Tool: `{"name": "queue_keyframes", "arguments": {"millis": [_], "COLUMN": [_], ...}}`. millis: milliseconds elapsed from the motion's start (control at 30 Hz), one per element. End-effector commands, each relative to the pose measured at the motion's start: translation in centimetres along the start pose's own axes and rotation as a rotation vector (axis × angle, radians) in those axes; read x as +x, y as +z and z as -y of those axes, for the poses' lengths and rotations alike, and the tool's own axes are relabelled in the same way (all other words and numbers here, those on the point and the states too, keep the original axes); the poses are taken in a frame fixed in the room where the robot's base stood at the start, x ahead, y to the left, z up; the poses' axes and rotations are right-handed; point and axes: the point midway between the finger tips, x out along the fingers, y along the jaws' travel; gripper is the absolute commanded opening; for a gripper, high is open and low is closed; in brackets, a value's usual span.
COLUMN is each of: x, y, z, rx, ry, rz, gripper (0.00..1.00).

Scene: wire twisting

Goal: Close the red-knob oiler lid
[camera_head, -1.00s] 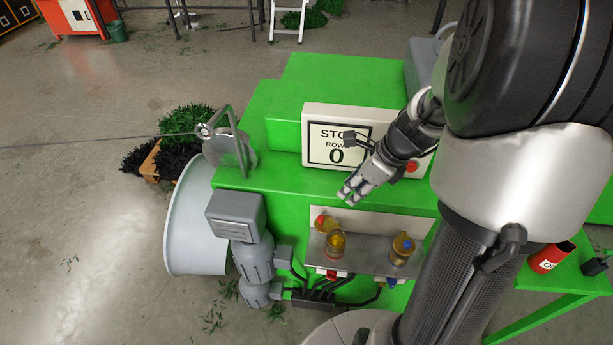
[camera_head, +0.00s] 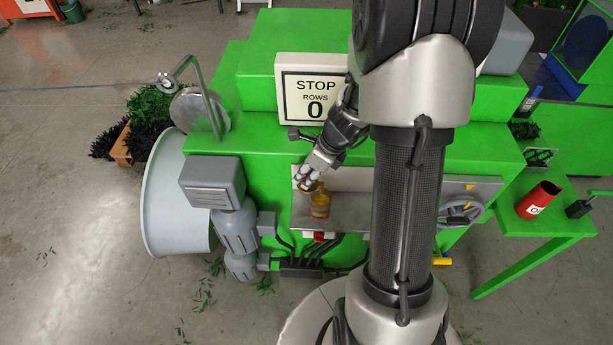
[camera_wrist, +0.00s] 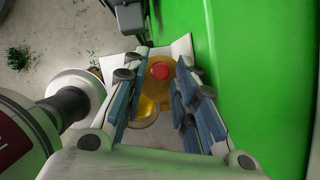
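The oiler (camera_head: 320,205) is an amber glass cup on the grey shelf on the front of the green machine. In the wrist view its yellow lid (camera_wrist: 156,90) with the red knob (camera_wrist: 160,71) shows between my fingers, with part of the cup (camera_wrist: 144,118) below it. The lid appears tilted up, off the cup. My gripper (camera_head: 308,186) is at the oiler's upper left, and it also shows in the wrist view (camera_wrist: 155,95). Its fingers are spread on both sides of the lid, with gaps visible. Contact cannot be told.
A sign (camera_head: 313,88) reading STOP ROWS 0 stands above the shelf. A grey motor (camera_head: 230,215) and black cables are at the left. My arm hides the shelf's middle. A handwheel (camera_head: 460,210) and a red can (camera_head: 538,200) are at the right.

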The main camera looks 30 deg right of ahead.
Motion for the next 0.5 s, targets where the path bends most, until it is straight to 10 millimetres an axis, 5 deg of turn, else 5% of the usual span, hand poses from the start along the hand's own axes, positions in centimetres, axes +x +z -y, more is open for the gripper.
{"name": "queue_keyframes", "arguments": {"millis": [300, 500], "x": [0.24, 0.23], "y": [0.02, 0.00], "z": [0.00, 0.00], "rx": [0.000, 0.000], "ry": [0.000, 0.000], "rz": [0.000, 0.000], "gripper": [0.26, 0.13]}}
